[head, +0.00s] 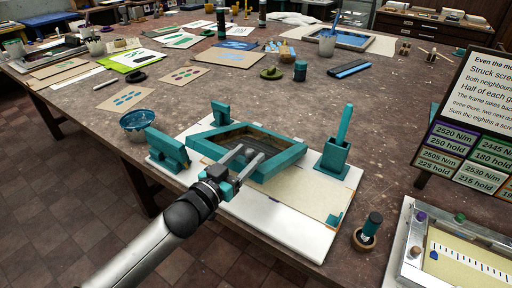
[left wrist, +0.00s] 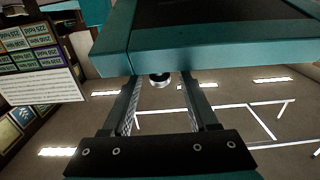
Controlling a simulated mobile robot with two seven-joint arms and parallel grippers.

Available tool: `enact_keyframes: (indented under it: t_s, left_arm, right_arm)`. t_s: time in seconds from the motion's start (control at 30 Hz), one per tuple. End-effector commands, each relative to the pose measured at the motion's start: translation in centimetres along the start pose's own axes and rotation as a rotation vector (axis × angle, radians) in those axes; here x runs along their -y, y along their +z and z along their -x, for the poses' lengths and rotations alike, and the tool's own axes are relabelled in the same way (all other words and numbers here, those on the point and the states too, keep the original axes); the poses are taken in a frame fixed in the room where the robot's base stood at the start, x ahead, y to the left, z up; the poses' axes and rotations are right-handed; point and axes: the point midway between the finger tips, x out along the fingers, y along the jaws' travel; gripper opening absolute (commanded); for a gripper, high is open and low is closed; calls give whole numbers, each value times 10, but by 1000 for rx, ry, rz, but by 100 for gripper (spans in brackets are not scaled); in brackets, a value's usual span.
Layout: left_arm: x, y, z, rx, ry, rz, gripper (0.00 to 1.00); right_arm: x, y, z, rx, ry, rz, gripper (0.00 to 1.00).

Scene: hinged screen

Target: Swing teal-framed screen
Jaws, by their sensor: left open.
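The teal-framed screen (head: 285,160), with a dark mesh, appears raised at a tilt over a white base with a beige board (head: 300,194). Teal hinge blocks (head: 168,150) stand at its left. My left gripper (head: 251,153) is open at the screen's near side, its two fingers apart. In the left wrist view the teal frame (left wrist: 215,58) crosses the top, and the open fingers (left wrist: 165,85) reach up to its edge. Their tips are hidden by the frame there, and I cannot tell whether they touch it. My right gripper is not in view.
A teal holder (head: 334,160) with an upright handle stands right of the screen. A blue bowl (head: 138,122) is at its left. The tabletop behind the holder is partly clear.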

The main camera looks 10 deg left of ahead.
Motion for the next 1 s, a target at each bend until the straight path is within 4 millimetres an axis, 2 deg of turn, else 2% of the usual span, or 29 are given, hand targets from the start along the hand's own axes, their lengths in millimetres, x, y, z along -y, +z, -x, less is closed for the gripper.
enact_keyframes:
  t_s: [0.1,0.3,0.5,0.77,1.0]
  left_arm:
    - [0,-1,-17,-2,0,0,60]
    - [0,0,-36,0,0,1,60]
    - [0,0,-43,0,0,1,60]
    - [0,0,-43,1,0,1,60]
    - [0,0,-43,1,0,1,32]
  right_arm:
    - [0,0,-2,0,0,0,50]
    - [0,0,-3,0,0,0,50]
    - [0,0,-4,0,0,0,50]
    - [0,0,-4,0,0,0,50]
    - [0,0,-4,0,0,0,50]
